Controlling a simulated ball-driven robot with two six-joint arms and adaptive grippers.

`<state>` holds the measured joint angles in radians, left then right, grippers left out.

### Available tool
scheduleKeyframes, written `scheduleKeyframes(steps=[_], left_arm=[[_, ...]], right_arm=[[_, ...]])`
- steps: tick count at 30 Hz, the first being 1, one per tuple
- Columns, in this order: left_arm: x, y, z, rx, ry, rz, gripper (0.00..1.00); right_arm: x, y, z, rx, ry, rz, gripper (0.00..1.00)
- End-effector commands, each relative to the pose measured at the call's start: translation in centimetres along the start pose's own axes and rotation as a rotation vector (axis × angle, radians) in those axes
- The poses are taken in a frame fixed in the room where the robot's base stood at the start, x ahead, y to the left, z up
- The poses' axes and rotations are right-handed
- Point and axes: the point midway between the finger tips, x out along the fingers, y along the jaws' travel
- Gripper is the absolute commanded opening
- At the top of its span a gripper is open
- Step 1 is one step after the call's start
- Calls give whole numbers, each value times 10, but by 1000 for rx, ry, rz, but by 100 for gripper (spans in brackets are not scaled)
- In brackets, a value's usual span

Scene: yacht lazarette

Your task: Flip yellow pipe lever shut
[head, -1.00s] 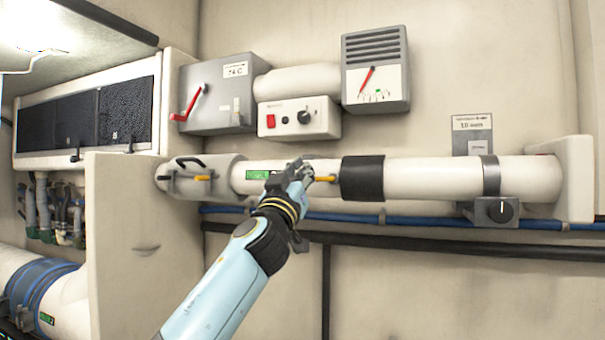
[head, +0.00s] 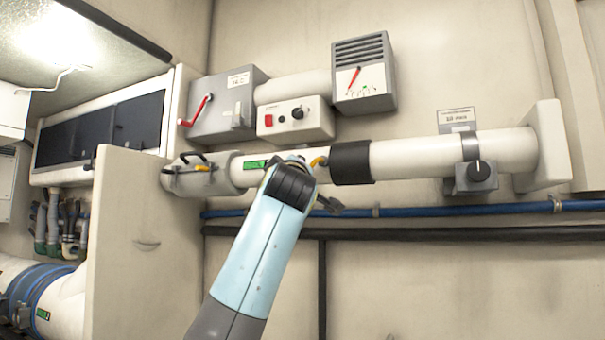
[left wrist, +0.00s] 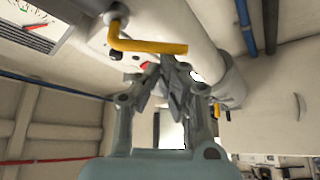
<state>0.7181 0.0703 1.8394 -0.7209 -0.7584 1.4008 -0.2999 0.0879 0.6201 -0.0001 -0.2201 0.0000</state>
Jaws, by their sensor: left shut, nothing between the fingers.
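The white pipe (head: 410,157) runs along the wall in the head view. Its yellow lever (head: 319,161) shows only in part, just left of the black band, with my left wrist covering the rest. In the left wrist view the bent yellow lever (left wrist: 150,47) is seen whole, from its mount on the pipe to its free end. My left gripper (left wrist: 166,72) is shut and empty, with its fingertips close to the lever's free end. Whether they touch it I cannot tell. In the head view the fingers are mostly hidden behind the wrist. My right gripper is out of view.
A grey collar (head: 222,180) with a small yellow part sits left on the pipe. A grey box with a red handle (head: 205,100), a white switch box (head: 290,122) and a gauge (head: 365,72) are above. A blue hose (head: 420,211) runs below.

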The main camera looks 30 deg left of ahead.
Motion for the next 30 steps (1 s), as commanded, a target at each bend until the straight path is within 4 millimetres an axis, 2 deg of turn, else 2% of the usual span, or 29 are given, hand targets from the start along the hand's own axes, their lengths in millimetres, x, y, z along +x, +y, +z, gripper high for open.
scheduleKeyframes(steps=[1, 6, 16, 30], left_arm=[[-2, -6, 5, -39, 0, -21, 0], [-5, -6, 10, -175, -2, -101, 0], [-9, -6, 17, -381, -1, -223, 0], [-12, -7, 21, -382, -1, -226, 0]], right_arm=[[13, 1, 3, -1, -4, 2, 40], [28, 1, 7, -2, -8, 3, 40], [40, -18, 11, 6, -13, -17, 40], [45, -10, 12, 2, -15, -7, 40]])
